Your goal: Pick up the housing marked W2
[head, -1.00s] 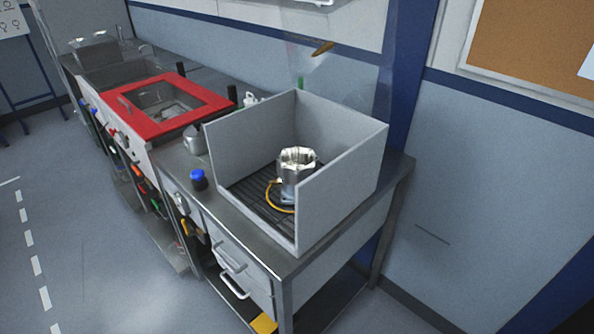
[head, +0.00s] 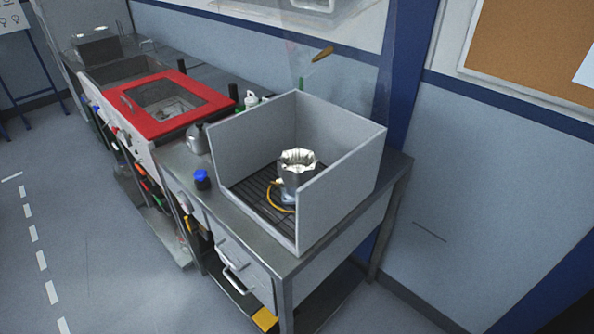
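No housing with a readable W2 mark shows in the head view. Neither of my grippers is in view.
A red-framed basin (head: 205,104) sits further along the bench. A blue post (head: 410,70) rises behind. The floor (head: 110,250) at left is clear.

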